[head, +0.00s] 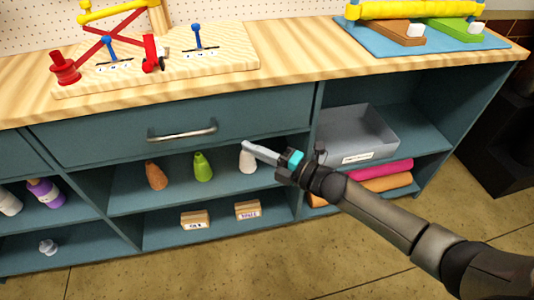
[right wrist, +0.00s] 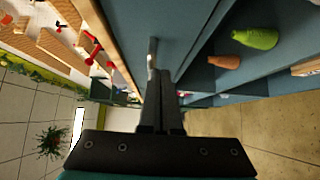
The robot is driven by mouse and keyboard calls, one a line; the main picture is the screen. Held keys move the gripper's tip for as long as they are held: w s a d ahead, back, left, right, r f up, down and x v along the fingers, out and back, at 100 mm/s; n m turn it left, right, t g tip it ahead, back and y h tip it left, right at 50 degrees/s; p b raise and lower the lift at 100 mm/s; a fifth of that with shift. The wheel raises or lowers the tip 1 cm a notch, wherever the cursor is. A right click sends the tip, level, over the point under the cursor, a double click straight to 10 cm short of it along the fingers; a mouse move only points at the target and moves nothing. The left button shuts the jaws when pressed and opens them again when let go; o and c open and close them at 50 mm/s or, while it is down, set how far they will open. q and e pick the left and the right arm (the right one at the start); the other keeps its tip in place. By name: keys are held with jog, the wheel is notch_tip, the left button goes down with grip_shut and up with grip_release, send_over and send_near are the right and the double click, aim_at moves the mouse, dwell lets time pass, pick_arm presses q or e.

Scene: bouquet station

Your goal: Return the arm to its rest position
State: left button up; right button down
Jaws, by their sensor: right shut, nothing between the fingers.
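My right gripper (head: 250,147) comes in from the right in the head view. It is shut and empty, in front of the cabinet's open shelf and below the drawer (head: 85,141). Its tip overlaps a white vase (head: 247,163) in the picture; I cannot tell the gap between them. In the right wrist view the two dark fingers (right wrist: 161,100) are together, and the drawer handle (right wrist: 152,55) shows beyond them. My left gripper is in neither view.
The drawer, with its metal handle (head: 182,132), looks closed. An orange vase (head: 156,176) and a green vase (head: 203,168) stand on the shelf. A grey bin (head: 372,132) sits on the right shelf. The wooden counter (head: 290,65) is above. Open floor (head: 330,240) lies in front.

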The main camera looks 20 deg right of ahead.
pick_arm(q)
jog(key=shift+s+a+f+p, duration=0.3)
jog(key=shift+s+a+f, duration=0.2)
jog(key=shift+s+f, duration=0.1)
pick_arm(e)
jog(key=shift+v, duration=1.9)
